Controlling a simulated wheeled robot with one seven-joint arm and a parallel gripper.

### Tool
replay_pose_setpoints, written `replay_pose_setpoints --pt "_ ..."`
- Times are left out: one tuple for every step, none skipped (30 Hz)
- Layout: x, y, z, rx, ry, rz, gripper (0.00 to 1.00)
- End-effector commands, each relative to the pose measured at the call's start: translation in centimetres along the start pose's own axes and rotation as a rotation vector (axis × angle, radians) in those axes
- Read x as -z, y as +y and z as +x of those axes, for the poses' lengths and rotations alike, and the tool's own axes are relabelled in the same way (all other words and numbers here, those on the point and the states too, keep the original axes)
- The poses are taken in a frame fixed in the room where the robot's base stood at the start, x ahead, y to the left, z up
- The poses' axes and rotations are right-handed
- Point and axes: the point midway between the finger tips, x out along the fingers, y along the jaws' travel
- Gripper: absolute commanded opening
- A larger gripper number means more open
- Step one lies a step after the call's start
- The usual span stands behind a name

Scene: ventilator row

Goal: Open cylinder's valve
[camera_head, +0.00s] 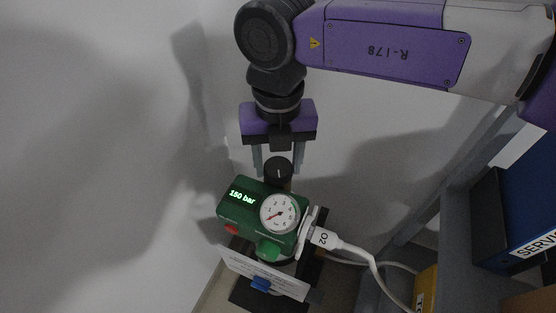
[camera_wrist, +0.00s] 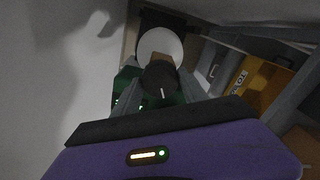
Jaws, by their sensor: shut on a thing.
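The cylinder's green valve head (camera_head: 235,212) stands low in the middle of the head view, with a lit "150 bar" display and a round white gauge (camera_head: 280,213). On its top is a black knob (camera_head: 278,171) with a pale mark line; the knob also shows in the wrist view (camera_wrist: 160,78). My gripper (camera_head: 278,168) points down from above, its two grey fingers on either side of the knob and shut on it. The cylinder body below is mostly hidden.
A white connector marked "O2" (camera_head: 322,237) with a white hose (camera_head: 375,268) leaves the valve at right. A white card (camera_head: 262,272) hangs in front. A blue binder (camera_head: 530,200) and a yellow box (camera_head: 427,290) stand at right. The wall is close at left.

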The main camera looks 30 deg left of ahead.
Motion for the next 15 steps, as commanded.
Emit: replay_pose_setpoints --pt "-0.07 -0.02 -0.09 0.0 -0.002 0.001 0.1" --pt "-0.07 -0.02 -0.1 0.0 -0.002 0.001 0.1" --pt "-0.07 -0.02 -0.1 0.0 -0.002 0.001 0.1" --pt "-0.07 -0.02 -0.1 0.0 -0.002 0.001 0.1" --pt "-0.07 -0.02 -0.1 0.0 -0.002 0.0 0.1" --pt "-0.07 -0.02 -0.1 0.0 -0.002 0.0 0.1" --pt "-0.07 -0.02 -0.1 0.0 -0.002 0.0 0.1" --pt "-0.07 -0.02 -0.1 0.0 -0.002 0.0 0.1" --pt "-0.07 -0.02 -0.1 0.0 -0.002 0.0 0.56" --pt "-0.07 -0.02 -0.09 0.0 -0.002 0.0 0.62" --pt "-0.07 -0.02 -0.09 0.0 -0.002 0.0 0.68" --pt "-0.06 -0.02 -0.08 0.0 -0.002 0.0 0.72" --pt "-0.06 -0.02 -0.07 0.0 -0.002 0.0 0.72" --pt "-0.05 -0.02 -0.07 0.0 -0.001 0.0 0.72" --pt "-0.04 -0.02 -0.06 0.0 -0.001 0.0 0.72"
